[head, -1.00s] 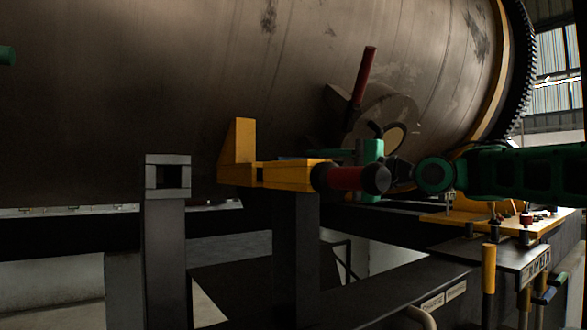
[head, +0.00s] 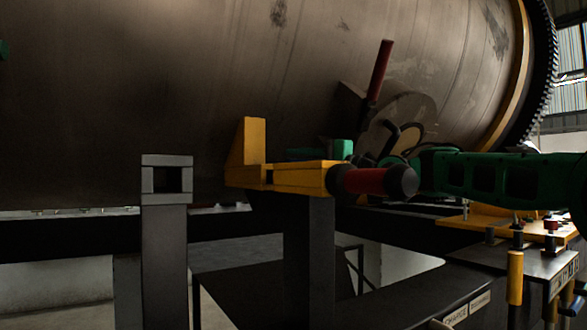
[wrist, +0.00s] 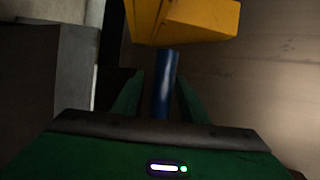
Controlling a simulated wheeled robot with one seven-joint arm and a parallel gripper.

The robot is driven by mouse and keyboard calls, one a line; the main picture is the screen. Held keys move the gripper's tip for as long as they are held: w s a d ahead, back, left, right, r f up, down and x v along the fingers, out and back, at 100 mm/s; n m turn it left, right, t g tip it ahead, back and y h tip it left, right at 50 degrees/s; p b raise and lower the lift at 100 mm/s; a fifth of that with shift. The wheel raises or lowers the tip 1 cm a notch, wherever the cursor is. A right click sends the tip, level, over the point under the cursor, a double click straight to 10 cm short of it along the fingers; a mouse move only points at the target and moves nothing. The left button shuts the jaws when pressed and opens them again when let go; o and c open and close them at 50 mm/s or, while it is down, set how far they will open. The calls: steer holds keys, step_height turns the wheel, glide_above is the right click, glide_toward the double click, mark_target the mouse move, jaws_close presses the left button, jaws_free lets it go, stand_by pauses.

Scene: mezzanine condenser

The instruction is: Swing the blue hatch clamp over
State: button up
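The blue clamp handle (wrist: 163,85) shows in the wrist view as a short round bar below a yellow block (wrist: 190,18). My green gripper (wrist: 158,76) has one finger on each side of the bar, with dark gaps showing, so it looks open around it. In the head view my gripper (head: 305,153) is behind the yellow bracket (head: 295,178), its fingers partly hidden. The blue handle cannot be made out there.
A red handle with a black knob (head: 375,181) sticks out from the yellow bracket, in front of my wrist. A red lever (head: 379,70) rises by the large drum (head: 200,80). A grey square-tube post (head: 165,225) stands to the left.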

steer(key=shift+w+a, duration=0.25)
steer(key=shift+a, duration=0.25)
jaws_close()
